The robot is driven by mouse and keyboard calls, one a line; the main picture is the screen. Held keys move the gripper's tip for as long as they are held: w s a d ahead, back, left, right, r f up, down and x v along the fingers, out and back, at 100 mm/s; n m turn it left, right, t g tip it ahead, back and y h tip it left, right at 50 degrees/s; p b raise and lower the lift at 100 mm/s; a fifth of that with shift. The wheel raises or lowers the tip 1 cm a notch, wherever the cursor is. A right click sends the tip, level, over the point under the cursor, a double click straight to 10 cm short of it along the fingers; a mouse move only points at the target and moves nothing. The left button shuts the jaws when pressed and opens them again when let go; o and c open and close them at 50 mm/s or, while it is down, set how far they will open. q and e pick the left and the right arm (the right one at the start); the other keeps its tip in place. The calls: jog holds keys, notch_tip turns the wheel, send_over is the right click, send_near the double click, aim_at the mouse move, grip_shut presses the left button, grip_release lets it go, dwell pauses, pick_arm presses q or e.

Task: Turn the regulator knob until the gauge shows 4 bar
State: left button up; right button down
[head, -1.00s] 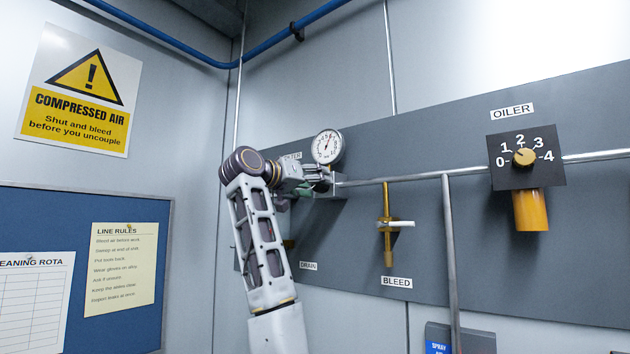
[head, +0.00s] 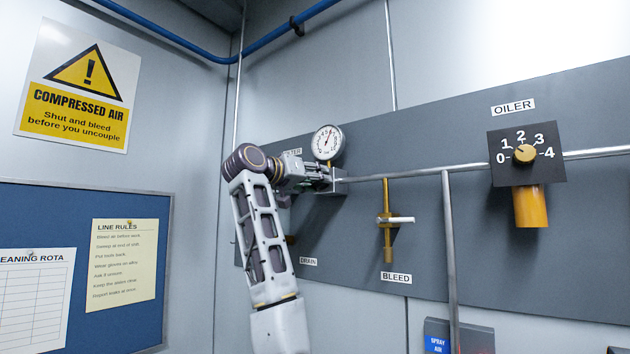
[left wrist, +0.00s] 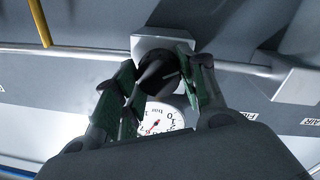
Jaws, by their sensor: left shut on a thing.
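The black regulator knob (left wrist: 156,73) sits below a pale block on the pipe in the left wrist view. My left gripper (left wrist: 155,88) is shut on it, with one green-padded finger on each side. In the head view my left gripper (head: 319,176) is at the pipe just below the gauge, and its fingers and wrist mostly hide the knob. The round white gauge (head: 327,142) has its needle pointing up and slightly right; its numbers are too small to read there. In the left wrist view the gauge (left wrist: 161,117) is upside down and partly covered by my gripper. My right gripper is not in view.
A yellow bleed valve (head: 387,235) with a pale handle hangs to the right. Farther right is the oiler (head: 529,205) with its own 0–4 dial. A vertical pipe (head: 449,260) stands between them. A blue notice board (head: 100,205) is at left.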

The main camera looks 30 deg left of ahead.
pick_arm(q)
jog(key=shift+n, duration=0.5)
jog(key=shift+f+n+t+y+b, duration=0.15)
jog(key=shift+n+b, duration=0.25)
jog(key=shift+n, duration=2.15)
jog(key=shift+f+n+t+y+b, duration=0.1)
jog(key=shift+n+t+y+b, duration=0.25)
jog(key=shift+n, duration=2.25)
jog(key=shift+f+n+y+b, duration=0.1)
jog(key=shift+n+b, duration=0.35)
jog(key=shift+n, duration=2.1)
jog(key=o, duration=1)
jog(key=shift+r, duration=0.1)
jog(key=shift+o, duration=0.2)
jog(key=shift+s, duration=0.15)
